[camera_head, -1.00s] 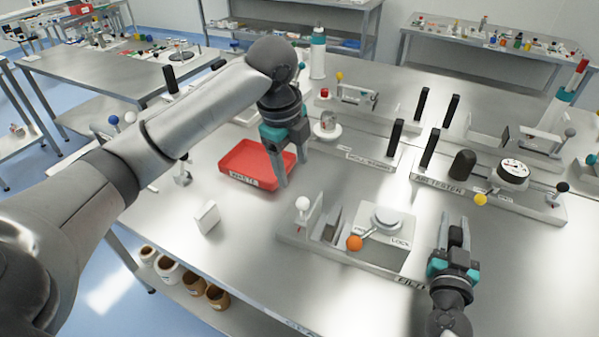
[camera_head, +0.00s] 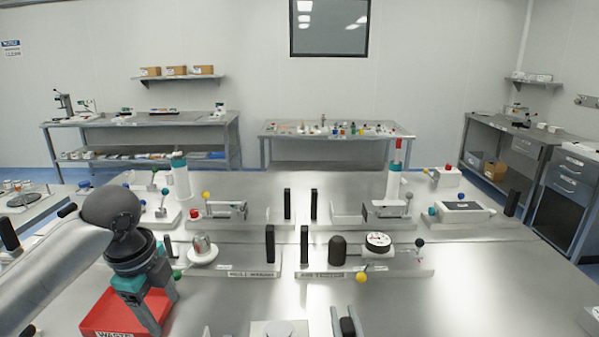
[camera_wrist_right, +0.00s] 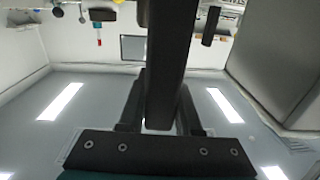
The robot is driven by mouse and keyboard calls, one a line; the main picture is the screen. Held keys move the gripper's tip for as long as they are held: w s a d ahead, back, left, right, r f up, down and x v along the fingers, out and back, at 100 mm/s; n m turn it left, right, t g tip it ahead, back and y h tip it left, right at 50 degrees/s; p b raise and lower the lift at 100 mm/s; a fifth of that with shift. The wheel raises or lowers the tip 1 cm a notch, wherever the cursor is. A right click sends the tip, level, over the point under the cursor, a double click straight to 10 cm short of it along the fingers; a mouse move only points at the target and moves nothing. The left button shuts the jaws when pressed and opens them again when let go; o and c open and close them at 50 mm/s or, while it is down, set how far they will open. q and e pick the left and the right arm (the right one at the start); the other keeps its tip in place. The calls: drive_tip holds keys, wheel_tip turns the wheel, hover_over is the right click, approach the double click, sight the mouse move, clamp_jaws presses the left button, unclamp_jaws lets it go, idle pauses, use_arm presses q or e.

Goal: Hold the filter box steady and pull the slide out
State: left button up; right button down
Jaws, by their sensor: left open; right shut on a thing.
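The top of the filter box (camera_head: 278,329) just shows at the bottom edge of the head view; its front, lock and lower parts are cut off. The slide itself cannot be made out. My right gripper (camera_head: 343,326) is at the bottom edge, right of the box. In the right wrist view my right gripper (camera_wrist_right: 160,112) is shut on a black upright handle (camera_wrist_right: 170,55), which runs between its fingers. My left gripper (camera_head: 160,302) is open and empty, over the right side of the red waste tray and left of the box, apart from it.
The red waste tray (camera_head: 112,312) lies at lower left. Behind the box stand a fixture with a metal cup (camera_head: 203,248) and an air tester (camera_head: 370,255) with a gauge. More fixtures line the bench behind. Bare bench lies at right (camera_head: 480,300).

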drive_tip(key=shift+s+f, duration=0.1)
drive_tip(key=shift+f, duration=0.2)
drive_tip(key=c, duration=1)
unclamp_jaws()
drive_tip(key=o, duration=0.5)
drive_tip(key=shift+r, duration=0.25)
drive_tip(key=s, duration=0.8)
drive_tip(key=s+d, duration=0.1)
drive_tip(key=s, duration=0.3)
